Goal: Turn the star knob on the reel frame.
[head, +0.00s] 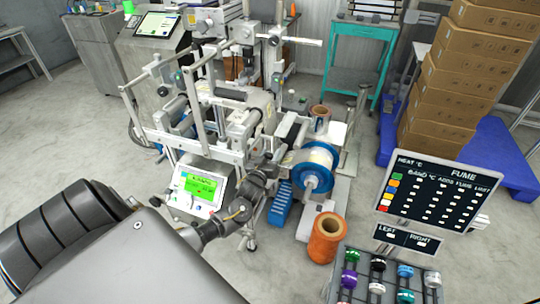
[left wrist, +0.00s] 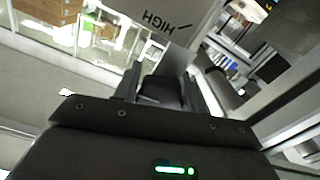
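The reel frame (head: 238,115) is a grey machine of posts and rollers in the middle of the head view. It carries a reel with blue flanges and pale film (head: 313,163) on its right side. I cannot make out the star knob; it is too small or hidden behind my gripper. My left arm comes in from the lower left, and its gripper (head: 256,186) is by the machine's lower front, right of the green screen. In the left wrist view my left gripper (left wrist: 160,88) has its fingers apart, with a dark shape between them that I cannot identify. My right gripper is out of view.
A green-screen panel (head: 202,187) stands close to my left gripper. An orange roll (head: 326,239) and a blue bin (head: 281,204) are on the right. A black sign (head: 437,190) stands above a rack of coloured spools (head: 387,275). Stacked cartons (head: 465,75) stand behind.

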